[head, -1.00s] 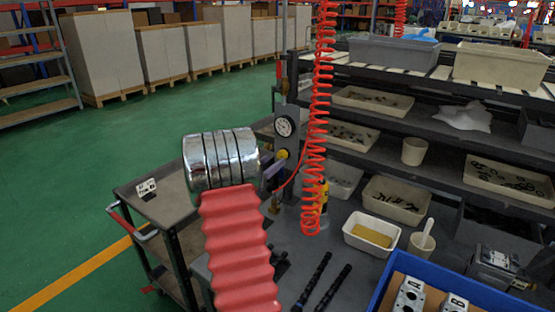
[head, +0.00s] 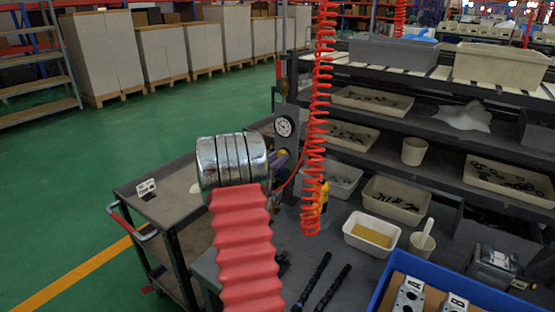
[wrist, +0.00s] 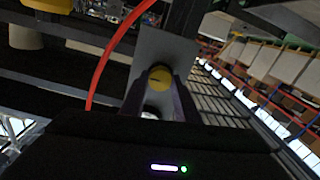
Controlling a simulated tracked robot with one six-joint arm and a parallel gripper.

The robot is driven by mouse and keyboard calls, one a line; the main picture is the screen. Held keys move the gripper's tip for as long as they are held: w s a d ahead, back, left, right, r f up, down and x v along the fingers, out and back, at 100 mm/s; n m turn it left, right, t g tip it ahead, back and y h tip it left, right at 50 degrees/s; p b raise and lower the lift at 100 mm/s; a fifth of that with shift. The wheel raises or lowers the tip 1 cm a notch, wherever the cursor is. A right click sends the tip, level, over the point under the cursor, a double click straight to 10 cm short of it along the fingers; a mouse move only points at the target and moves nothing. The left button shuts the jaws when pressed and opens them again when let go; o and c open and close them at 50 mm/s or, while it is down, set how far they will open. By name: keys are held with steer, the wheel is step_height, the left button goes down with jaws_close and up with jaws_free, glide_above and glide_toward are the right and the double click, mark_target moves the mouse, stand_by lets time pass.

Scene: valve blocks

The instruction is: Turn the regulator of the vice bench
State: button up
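The regulator is a round yellow knob (wrist: 160,77) on a grey plate. In the wrist view it shows between the ends of my gripper's two dark purple fingers, with a finger on each side. My gripper (head: 279,161) is open, its fingers apart; whether they touch the knob I cannot tell. In the head view the knob (head: 286,152) is largely hidden behind the fingers, below a round white gauge (head: 284,126) on the grey upright of the vice bench (head: 339,211).
A red coiled hose (head: 314,120) hangs just right of the regulator, and a red hose (wrist: 105,60) curves past the plate at left. Shelves with bins (head: 372,99) stand at right. A dark cart (head: 166,206) with a small sign stands at left.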

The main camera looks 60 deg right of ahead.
steer(key=c, duration=0.5)
steer(key=shift+m, duration=0.3)
steer(key=m, duration=0.8)
steer(key=shift+s, duration=0.1)
stand_by(0.5)
steer(key=o, duration=1.1)
steer(key=shift+c, duration=0.2)
